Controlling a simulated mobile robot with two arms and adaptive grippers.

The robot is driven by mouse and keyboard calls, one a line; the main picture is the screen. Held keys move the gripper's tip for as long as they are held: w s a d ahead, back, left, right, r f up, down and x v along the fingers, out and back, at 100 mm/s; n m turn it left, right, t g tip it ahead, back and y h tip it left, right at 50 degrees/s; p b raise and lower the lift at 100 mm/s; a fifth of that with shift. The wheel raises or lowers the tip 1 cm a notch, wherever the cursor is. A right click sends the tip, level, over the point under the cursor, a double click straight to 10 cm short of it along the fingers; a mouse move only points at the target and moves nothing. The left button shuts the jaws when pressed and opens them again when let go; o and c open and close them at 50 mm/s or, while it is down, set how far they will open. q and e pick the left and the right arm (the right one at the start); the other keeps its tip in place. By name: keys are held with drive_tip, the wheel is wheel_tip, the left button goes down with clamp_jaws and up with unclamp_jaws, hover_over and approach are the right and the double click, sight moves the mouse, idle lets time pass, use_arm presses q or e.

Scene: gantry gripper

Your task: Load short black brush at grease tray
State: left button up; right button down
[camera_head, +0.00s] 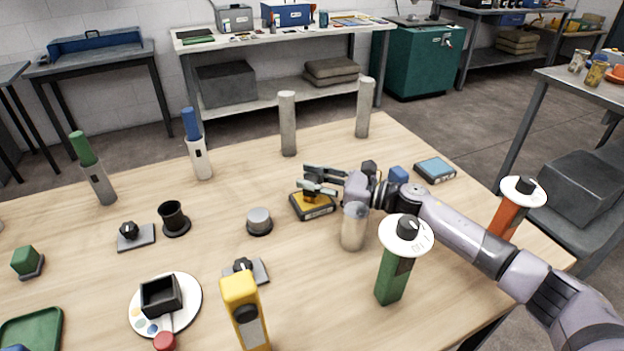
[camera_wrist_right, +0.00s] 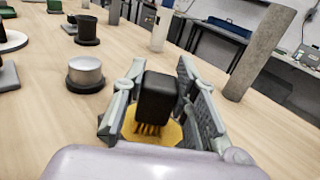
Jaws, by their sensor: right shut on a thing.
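My right gripper (camera_head: 322,181) reaches in from the right, low over the table. In the wrist view, my right gripper (camera_wrist_right: 150,100) is shut on a short black brush (camera_wrist_right: 157,97), with its block-shaped handle between the fingers and its bristles pointing down. The bristles are at a yellow surface (camera_wrist_right: 137,134); I cannot tell whether they touch it. In the head view, a small dark tray with a yellow top (camera_head: 313,208), apparently the grease tray, sits under the fingers. The brush is mostly hidden there by the fingers. My left gripper is out of view.
A grey metal cylinder (camera_head: 260,220) stands left of the tray. A clear jar (camera_head: 353,228) and a green post with a white disc (camera_head: 395,270) are close to my right arm. Tall grey posts (camera_head: 288,125) stand behind. A yellow device (camera_head: 245,312) is in front.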

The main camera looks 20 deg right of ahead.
sight(312, 177)
drive_tip(key=shift+f, duration=0.2)
wheel_tip(312, 177, up, 2)
drive_tip(key=shift+p, duration=0.75)
drive_tip(key=shift+r+p, duration=1.45)
drive_tip(key=shift+r, duration=1.2)
